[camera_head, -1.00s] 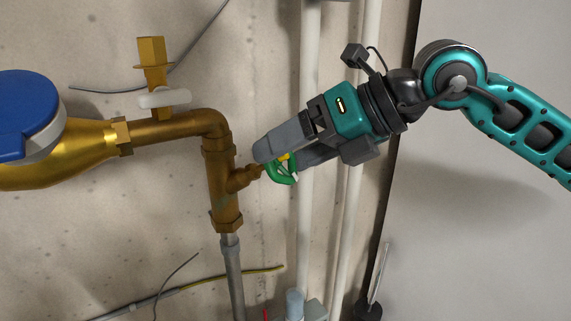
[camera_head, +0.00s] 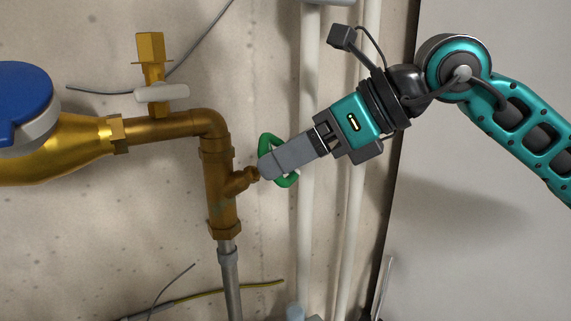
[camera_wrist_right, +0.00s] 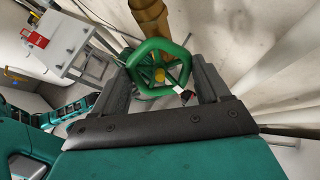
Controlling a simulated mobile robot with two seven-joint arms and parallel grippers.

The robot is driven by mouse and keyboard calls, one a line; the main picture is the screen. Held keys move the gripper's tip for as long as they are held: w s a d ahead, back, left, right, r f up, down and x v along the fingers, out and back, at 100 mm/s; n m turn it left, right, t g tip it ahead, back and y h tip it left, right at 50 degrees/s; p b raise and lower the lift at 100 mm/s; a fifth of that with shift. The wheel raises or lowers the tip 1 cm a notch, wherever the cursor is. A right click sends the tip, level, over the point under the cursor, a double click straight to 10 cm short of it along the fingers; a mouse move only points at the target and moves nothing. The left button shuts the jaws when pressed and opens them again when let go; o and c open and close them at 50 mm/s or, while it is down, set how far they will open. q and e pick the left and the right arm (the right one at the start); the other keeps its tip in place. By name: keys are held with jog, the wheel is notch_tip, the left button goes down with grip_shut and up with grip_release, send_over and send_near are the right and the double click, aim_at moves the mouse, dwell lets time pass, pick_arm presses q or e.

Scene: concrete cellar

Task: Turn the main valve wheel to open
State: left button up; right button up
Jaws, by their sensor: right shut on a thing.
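The green valve wheel (camera_head: 272,146) sits on the short angled branch of the brass pipe (camera_head: 218,185). In the right wrist view the wheel (camera_wrist_right: 158,48) shows its spokes, a yellow hub and a small white tag at its lower right. My right gripper (camera_head: 268,168) is shut on the wheel, with one finger on each side of its rim. In the head view the gripper hides part of the wheel. My left gripper is in neither current view.
A brass pipe with a white-handled tap (camera_head: 162,93) and a blue-lidded meter (camera_head: 24,105) are at the left. White vertical pipes (camera_head: 309,220) run close behind my right gripper.

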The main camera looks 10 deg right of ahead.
jog(key=shift+f+n+b, duration=0.15)
jog(key=shift+n+b, duration=0.3)
jog(key=shift+n, duration=0.15)
jog(key=shift+n+b, duration=0.45)
jog(key=shift+n, duration=1.25)
jog(key=shift+n+b, duration=0.45)
jog(key=shift+n, duration=0.35)
jog(key=n, duration=0.3)
jog(key=shift+b, duration=0.35)
